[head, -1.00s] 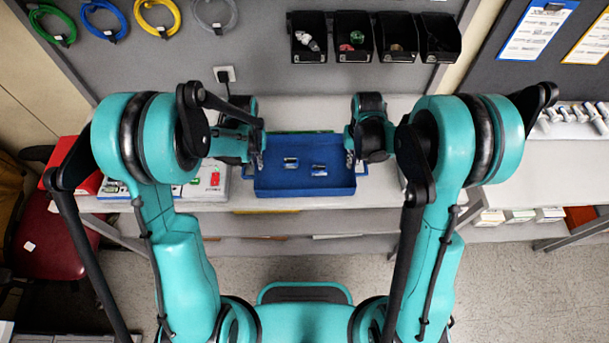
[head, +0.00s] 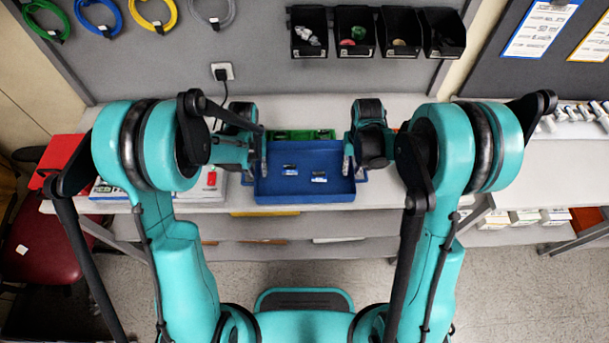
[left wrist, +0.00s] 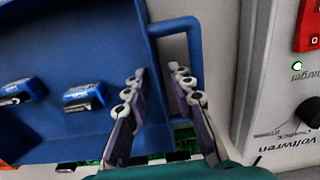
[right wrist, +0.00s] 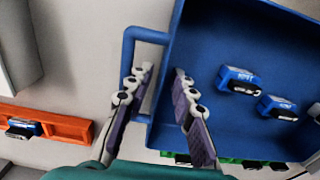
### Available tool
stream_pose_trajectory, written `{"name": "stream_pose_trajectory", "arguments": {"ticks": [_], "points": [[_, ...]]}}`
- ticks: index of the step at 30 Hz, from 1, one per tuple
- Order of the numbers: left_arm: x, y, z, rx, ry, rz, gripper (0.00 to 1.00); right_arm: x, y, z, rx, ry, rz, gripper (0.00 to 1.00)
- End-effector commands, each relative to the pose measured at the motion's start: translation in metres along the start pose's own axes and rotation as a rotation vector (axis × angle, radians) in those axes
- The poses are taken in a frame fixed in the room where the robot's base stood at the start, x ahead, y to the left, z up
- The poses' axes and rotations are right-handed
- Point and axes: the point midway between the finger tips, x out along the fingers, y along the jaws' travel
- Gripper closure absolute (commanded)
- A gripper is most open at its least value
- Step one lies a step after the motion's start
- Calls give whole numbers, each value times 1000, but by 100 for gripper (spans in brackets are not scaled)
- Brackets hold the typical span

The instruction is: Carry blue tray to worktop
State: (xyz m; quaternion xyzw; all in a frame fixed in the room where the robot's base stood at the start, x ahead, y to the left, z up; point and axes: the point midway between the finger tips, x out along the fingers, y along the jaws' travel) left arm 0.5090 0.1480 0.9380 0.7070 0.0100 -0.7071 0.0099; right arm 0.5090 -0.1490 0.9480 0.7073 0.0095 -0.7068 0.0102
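The blue tray (head: 305,196) is level in front of me over the worktop (head: 395,195), with two small blue-and-black items (head: 290,171) in it. I cannot tell whether its underside touches the worktop. My left gripper (head: 260,167) is at its left side. In the left wrist view, the fingers (left wrist: 158,72) straddle the tray's side wall by the loop handle (left wrist: 180,25), partly closed on it. My right gripper (head: 349,164) is at the right side, and its fingers (right wrist: 162,72) straddle the wall by the other handle (right wrist: 130,45) likewise. The fingers hide parts of both handles.
A green object (head: 300,134) lies just behind the tray. A charger box with a red switch (head: 211,179) stands close on the left, and a red case (head: 60,160) farther left. An orange bin (right wrist: 50,122) is off the right gripper. Black bins (head: 377,34) hang on the wall.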

Motion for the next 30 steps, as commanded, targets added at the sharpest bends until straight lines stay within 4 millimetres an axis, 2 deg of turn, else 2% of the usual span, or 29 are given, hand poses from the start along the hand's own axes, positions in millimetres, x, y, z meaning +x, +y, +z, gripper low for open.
{"name": "stream_pose_trajectory", "arguments": {"ticks": [1,4,19,23,30], "points": [[0,0,0,-1,0,-1,68,0,0,0,0,0,1,74],[0,-1,0,-1,0,-1,41,0,0,0,0,0,1,74],[-4,-1,0,-1,0,-1,40,0,1,0,1,0,1,74],[-19,-1,0,-1,0,-1,40,0,0,0,1,0,1,74],[-57,0,0,-1,0,-1,40,0,0,0,0,0,1,74]]}}
